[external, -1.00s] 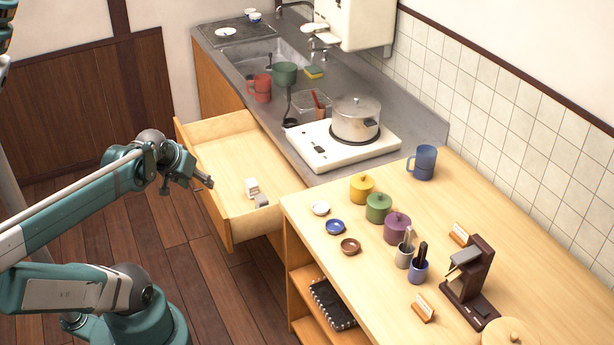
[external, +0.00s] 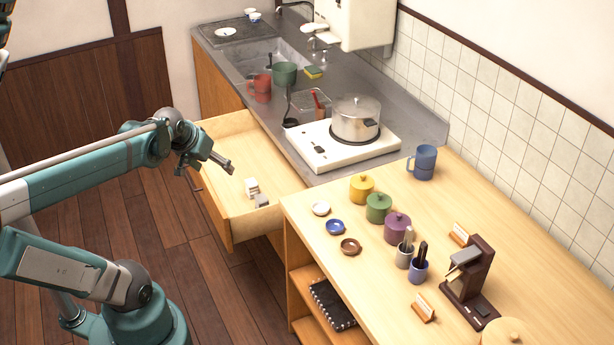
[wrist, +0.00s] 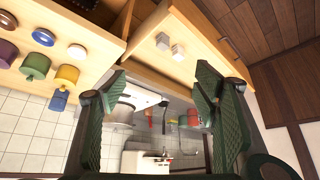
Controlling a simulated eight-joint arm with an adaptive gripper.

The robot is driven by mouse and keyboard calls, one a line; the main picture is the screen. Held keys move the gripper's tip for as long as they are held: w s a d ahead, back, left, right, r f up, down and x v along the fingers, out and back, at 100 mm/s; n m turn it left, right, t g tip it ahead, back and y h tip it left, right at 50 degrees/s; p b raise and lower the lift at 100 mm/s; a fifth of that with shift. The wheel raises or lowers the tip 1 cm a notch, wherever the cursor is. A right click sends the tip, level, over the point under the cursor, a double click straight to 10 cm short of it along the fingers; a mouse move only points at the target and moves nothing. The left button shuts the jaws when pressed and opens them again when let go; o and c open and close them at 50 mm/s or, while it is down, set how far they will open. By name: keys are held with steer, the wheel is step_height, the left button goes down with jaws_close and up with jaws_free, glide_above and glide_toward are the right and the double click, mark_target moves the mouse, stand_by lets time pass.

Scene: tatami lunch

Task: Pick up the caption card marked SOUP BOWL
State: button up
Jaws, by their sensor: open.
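Two small caption cards in wooden holders stand on the wooden counter in the external view: one card (external: 424,307) near the front edge, another card (external: 460,234) behind the dark brown stand. Their lettering is too small to read, so I cannot tell which is marked SOUP BOWL. My gripper (external: 214,177) is open and empty, in the air by the open drawer, well left of both cards. The wrist view shows its two dark green fingers (wrist: 160,76) spread apart, with no card recognisable there.
The open drawer (external: 222,147) holds two small blocks (external: 252,187). On the counter are lidded pots (external: 378,208), small dishes (external: 335,227), utensil cups (external: 418,271), a blue mug (external: 424,163) and a dark brown stand (external: 474,285). A hot plate (external: 330,152) bears a steel pot (external: 356,121).

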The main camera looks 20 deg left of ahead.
steer(key=w+d+r+m+g+h+p, duration=0.1)
steer(key=w+d+r+m+h+p, duration=0.3)
steer(key=w+d, duration=1.1)
steer(key=m+g+y+p, duration=0.1)
steer(key=m+g+p, duration=0.1)
steer(key=m+p, duration=0.35)
glide_above(462, 230)
steer(key=s+a+p, duration=0.2)
step_height(462, 230, down, 16)
steer(key=n, duration=0.2)
steer(key=shift+f+m, duration=0.15)
steer(key=shift+m, duration=0.1)
steer(key=shift+x, duration=1.25)
steer(key=shift+f, duration=0.1)
